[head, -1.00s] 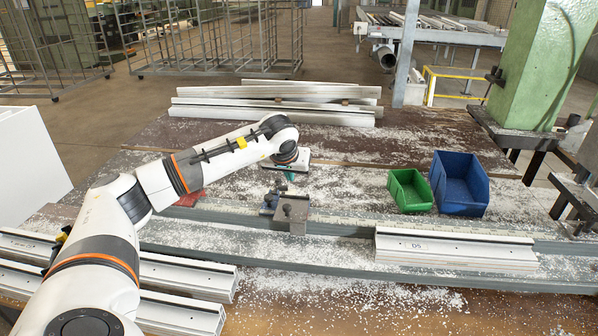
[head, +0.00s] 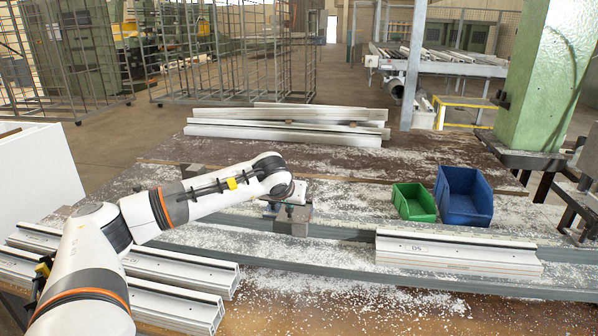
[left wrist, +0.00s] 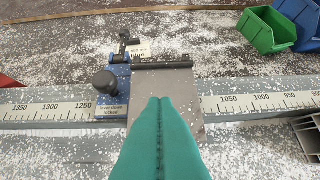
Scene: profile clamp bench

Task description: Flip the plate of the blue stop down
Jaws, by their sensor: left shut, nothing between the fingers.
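The blue stop (left wrist: 116,103) sits on the scaled rail, with a black knob (left wrist: 104,82) on its left. Its grey plate (left wrist: 190,105) extends from a dark hinge bar towards the near side, across the rail; I cannot tell how far it is tilted. In the head view the plate (head: 293,226) shows as a grey block on the rail. My left gripper (left wrist: 160,102) has its teal fingers shut and empty. They overlap the plate and hide part of it; contact is unclear. In the head view this gripper (head: 290,210) is largely hidden by the wrist. My right gripper is out of view.
Green bin (head: 414,203) and blue bin (head: 464,197) stand right of the stop behind the rail. A white profile (head: 458,251) lies along the rail at right. More profiles (head: 175,280) lie at front left, others (head: 290,125) at the back. White chips cover the bench.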

